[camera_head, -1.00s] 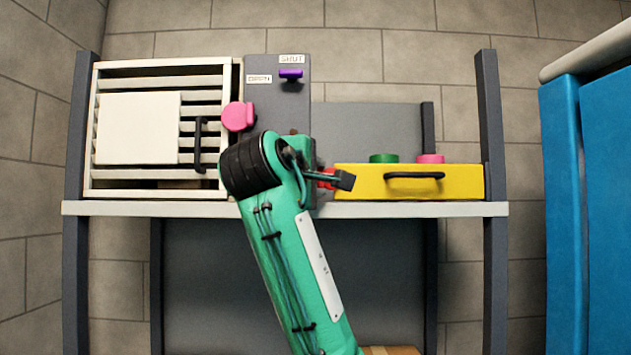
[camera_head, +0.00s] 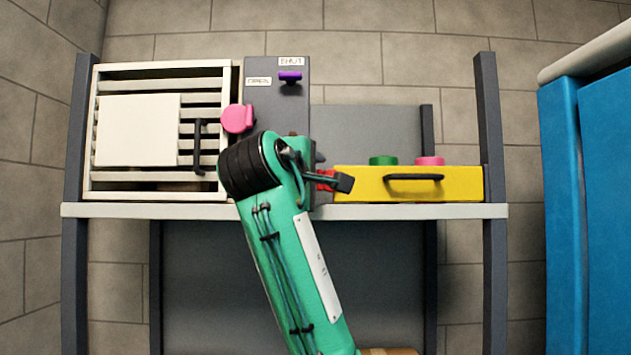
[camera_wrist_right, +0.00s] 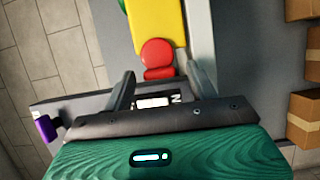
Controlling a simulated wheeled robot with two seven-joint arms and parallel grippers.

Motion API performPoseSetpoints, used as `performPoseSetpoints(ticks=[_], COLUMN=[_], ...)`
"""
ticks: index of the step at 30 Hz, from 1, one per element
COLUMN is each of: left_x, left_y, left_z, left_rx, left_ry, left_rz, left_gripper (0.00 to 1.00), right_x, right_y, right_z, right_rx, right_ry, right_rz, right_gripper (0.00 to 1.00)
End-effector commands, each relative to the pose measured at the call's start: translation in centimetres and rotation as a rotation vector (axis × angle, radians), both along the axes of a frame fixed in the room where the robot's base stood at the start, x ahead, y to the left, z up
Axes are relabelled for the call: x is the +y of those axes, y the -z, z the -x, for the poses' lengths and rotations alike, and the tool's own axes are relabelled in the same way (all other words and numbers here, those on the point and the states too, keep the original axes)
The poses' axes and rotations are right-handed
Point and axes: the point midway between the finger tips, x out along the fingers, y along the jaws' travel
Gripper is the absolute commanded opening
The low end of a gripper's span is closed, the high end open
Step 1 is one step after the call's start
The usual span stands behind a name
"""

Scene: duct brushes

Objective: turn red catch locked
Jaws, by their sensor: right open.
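The red catch shows in the right wrist view (camera_wrist_right: 157,52) as a round red head with a second red part just below it. It sits against the end of the yellow drawer (camera_wrist_right: 158,20). My right gripper (camera_wrist_right: 160,76) is open, with one finger on either side of the catch's lower part; I cannot tell if they touch it. In the head view only a bit of red (camera_head: 325,180) shows beside the yellow drawer (camera_head: 410,184), and my right arm hides the rest. My left gripper is not in view.
A dark panel (camera_head: 287,108) with OPEN and SHUT labels and a purple knob (camera_head: 290,76) stands left of the drawer. A pink knob (camera_head: 237,118) sits beside the slatted white door (camera_head: 136,128). Green (camera_head: 383,159) and pink (camera_head: 430,160) round things show above the drawer.

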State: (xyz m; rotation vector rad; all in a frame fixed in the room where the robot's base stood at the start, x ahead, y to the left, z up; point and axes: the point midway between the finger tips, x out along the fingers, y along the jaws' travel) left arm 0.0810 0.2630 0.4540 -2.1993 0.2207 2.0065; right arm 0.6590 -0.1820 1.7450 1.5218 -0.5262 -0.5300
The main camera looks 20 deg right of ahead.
Motion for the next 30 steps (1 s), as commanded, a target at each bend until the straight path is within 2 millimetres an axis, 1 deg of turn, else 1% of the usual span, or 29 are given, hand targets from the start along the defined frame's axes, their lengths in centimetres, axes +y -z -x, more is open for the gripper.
performPoseSetpoints(ticks=[5,12,18,24,30], left_x=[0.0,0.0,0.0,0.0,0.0], left_y=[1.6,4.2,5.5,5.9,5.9], left_z=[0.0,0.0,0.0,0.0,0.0], left_rx=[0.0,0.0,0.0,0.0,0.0], left_ry=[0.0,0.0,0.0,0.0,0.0], left_rz=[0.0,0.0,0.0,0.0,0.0], left_gripper=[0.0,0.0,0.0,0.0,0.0], right_x=[1.6,5.1,7.3,8.4,8.5], right_y=[0.3,0.4,0.2,0.0,-0.1], right_z=[1.9,6.3,9.2,10.5,10.7], right_rx=[-0.004,-0.004,-0.003,0.0,0.0], right_ry=[-0.002,-0.003,-0.002,-0.001,0.0], right_rz=[0.001,0.001,0.0,0.0,0.0], right_gripper=[0.58,0.58,0.58,0.58,0.58])
